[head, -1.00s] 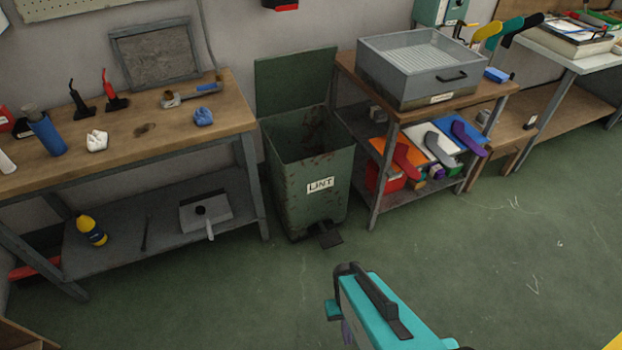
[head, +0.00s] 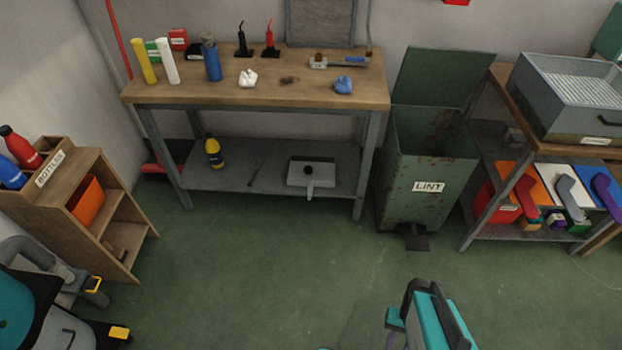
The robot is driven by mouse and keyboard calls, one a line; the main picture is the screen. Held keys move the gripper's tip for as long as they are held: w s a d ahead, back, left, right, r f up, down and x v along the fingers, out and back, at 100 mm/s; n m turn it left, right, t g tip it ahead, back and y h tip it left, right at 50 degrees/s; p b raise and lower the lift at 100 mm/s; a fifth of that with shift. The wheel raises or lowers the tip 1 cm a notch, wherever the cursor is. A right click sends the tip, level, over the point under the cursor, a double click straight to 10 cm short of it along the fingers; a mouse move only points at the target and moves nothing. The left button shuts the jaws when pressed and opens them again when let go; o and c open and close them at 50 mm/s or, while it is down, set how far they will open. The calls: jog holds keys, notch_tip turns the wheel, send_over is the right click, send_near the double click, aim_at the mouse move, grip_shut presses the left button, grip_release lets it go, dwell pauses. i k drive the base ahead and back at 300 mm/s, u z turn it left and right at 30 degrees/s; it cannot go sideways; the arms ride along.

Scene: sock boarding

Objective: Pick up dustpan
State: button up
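The dustpan (head: 309,173) is a light grey pan with a pale handle pointing toward the front. It lies on the grey lower shelf of the wooden workbench, right of the shelf's middle. A dark round spot or knob shows at the base of its handle. A teal and black part of my arm shows at the bottom right of the head view, well in front of the bench. The fingers of my gripper are not in view.
The workbench's lower shelf (head: 240,181) also holds a yellow and dark bottle (head: 214,153). The green lint bin (head: 412,205) stands right of the bench, its pedal jutting out. A wooden bottle rack (head: 128,262) and a teal-black machine (head: 30,310) are at left. The green floor between is clear.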

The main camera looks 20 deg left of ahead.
aim_at(324, 173)
jog(key=u, duration=0.45)
jog(key=k, duration=1.2)
jog(key=u, duration=1.15)
jog(key=i, duration=1)
jog(key=u, duration=0.4)
jog(key=i, duration=1.6)
jog(key=z, duration=0.3)
